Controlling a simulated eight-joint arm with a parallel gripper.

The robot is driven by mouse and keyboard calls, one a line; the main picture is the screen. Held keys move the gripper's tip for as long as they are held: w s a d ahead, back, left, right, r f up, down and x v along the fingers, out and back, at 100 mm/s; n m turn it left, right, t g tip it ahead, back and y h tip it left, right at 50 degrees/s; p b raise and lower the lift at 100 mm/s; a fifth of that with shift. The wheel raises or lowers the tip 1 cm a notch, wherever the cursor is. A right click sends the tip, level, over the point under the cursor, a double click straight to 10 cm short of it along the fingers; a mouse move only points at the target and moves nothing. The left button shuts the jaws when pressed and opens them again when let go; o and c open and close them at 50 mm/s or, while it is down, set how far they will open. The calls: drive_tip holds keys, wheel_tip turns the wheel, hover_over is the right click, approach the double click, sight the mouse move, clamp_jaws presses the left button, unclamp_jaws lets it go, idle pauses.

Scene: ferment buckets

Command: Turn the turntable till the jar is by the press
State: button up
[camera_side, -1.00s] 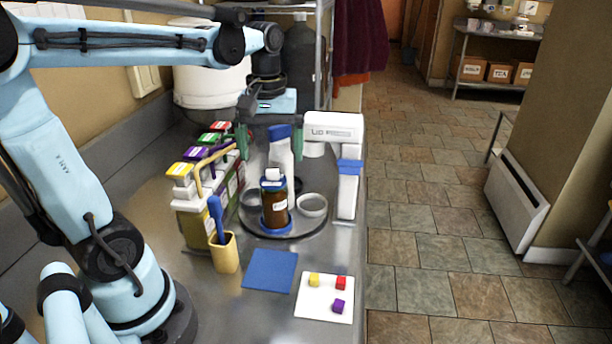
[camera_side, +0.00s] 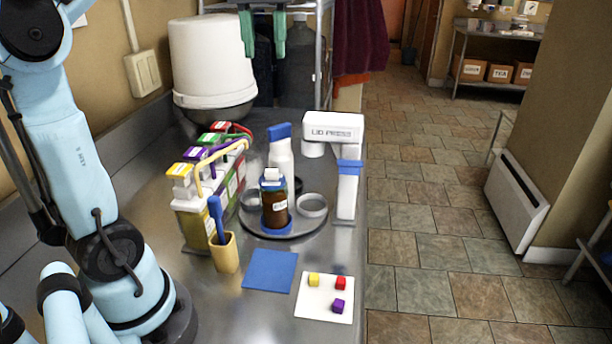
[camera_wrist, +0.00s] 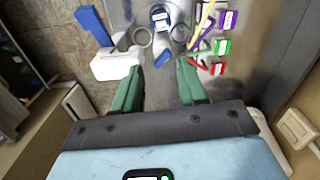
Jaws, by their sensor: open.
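The brown jar (camera_side: 274,212) with a white label stands upright at the front of the round grey turntable (camera_side: 292,233), nearest the side camera. The white lid press (camera_side: 335,132) stands at the turntable's right and back edge, apart from the jar. My gripper (camera_side: 263,35) is high above the bench, behind the turntable, open and empty. In the wrist view its green fingers (camera_wrist: 159,88) are spread, and the jar (camera_wrist: 160,17) and press (camera_wrist: 116,65) show beyond them.
A yellow cup (camera_side: 224,252) with a blue tool, a blue mat (camera_side: 270,271) and a white card (camera_side: 325,306) with coloured cubes lie in front. A white bucket (camera_side: 208,60) stands behind.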

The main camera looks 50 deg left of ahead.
sight(279, 126)
drive_tip(key=w+a+m, duration=0.5)
drive_tip(key=m, duration=0.5)
wheel_tip(279, 126, down, 17)
drive_tip(key=shift+f, duration=0.2)
idle(0.5)
clamp_jaws()
idle(0.3)
